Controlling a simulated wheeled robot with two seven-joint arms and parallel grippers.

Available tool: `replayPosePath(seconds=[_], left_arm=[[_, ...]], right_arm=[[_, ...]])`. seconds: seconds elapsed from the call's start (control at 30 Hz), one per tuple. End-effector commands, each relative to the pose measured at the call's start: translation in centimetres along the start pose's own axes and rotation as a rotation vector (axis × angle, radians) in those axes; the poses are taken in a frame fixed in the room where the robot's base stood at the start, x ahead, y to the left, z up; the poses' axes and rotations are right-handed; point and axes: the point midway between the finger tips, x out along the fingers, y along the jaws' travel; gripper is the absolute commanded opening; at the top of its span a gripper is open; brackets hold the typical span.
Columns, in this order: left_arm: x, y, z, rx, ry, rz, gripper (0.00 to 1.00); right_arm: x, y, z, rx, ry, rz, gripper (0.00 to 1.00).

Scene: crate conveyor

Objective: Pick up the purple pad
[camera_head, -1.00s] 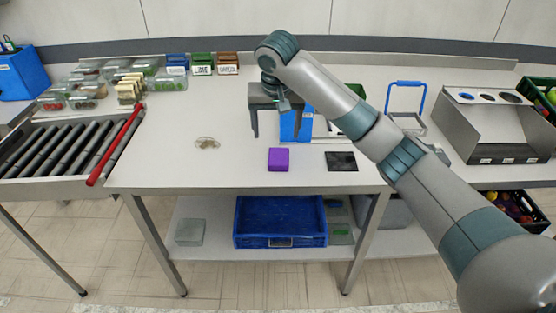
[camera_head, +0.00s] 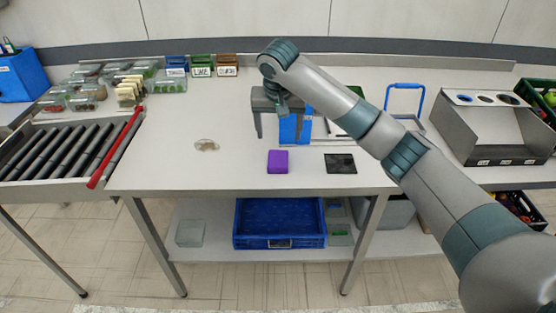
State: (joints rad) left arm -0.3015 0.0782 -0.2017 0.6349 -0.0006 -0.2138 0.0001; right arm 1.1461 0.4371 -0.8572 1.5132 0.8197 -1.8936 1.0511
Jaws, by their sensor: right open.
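The purple pad (camera_head: 278,161) lies on the white table near its front edge, around the middle. My right gripper (camera_head: 281,137) comes in from the right, with its fingers pointing down. It is open and empty, and in the picture its fingertips sit just above and behind the pad, apart from it. The pad is fully visible. My left gripper is out of view.
A black square plate (camera_head: 341,163) lies right of the pad. A blue box (camera_head: 296,128) stands behind the gripper, partly hidden. A small clear item (camera_head: 206,145) lies to the left. A roller conveyor with a red bar (camera_head: 113,150) is at far left.

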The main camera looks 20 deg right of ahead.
Motion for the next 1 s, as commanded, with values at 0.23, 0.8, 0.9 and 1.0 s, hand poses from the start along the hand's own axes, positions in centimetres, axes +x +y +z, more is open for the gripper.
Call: replayPosePath(seconds=[0.23, 0.8, 0.9, 1.0], left_arm=[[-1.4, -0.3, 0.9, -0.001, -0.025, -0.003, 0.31], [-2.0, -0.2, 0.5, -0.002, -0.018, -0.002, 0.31], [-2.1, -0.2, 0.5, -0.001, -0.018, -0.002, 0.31], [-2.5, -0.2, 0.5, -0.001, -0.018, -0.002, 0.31]], right_arm=[[4.3, 0.0, 0.0, 0.001, -0.003, 0.002, 0.73], [7.8, 0.0, 0.0, -0.001, 0.000, 0.000, 0.73], [7.8, -0.1, 0.0, -0.001, 0.000, 0.000, 0.73], [8.2, -0.1, 0.0, -0.001, 0.000, 0.000, 0.73]])
